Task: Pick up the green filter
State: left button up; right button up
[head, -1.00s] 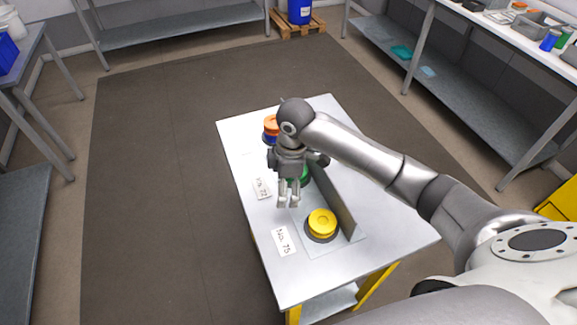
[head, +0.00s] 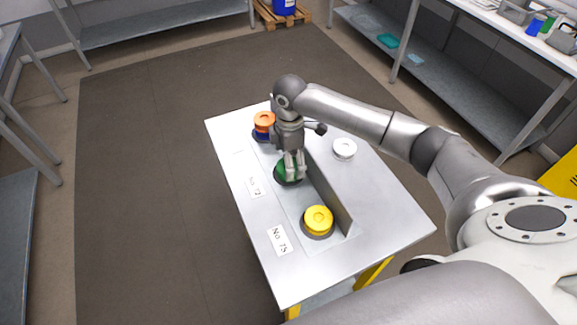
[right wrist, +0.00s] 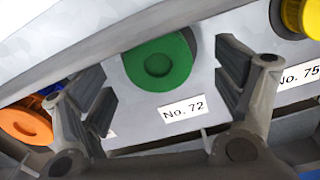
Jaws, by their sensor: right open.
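The green filter (head: 281,174) is round and sits on the table between the orange and yellow ones. In the right wrist view the green filter (right wrist: 158,65) shows between the fingers, above a label reading "No. 72" (right wrist: 185,109). My right gripper (head: 292,174) is over the green filter and partly hides it in the head view. Its fingers are apart with nothing held between them, as the right wrist view (right wrist: 165,92) shows. I cannot tell whether a finger touches the filter. My left gripper is not in view.
An orange filter (head: 264,119) with a blue part stands at the far end. A yellow one (head: 318,217) stands at the near end, beside a "No. 75" label (head: 280,240). An upright grey panel (head: 331,199) runs along their right. A white disc (head: 344,148) lies behind it.

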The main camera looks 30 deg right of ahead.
jog(key=shift+w+f+p, duration=0.1)
jog(key=shift+f+p, duration=0.3)
jog(key=shift+f, duration=1.35)
jog(key=shift+d, duration=0.1)
jog(key=c, duration=1)
jog(key=shift+o, duration=0.2)
jog(key=shift+r, duration=0.1)
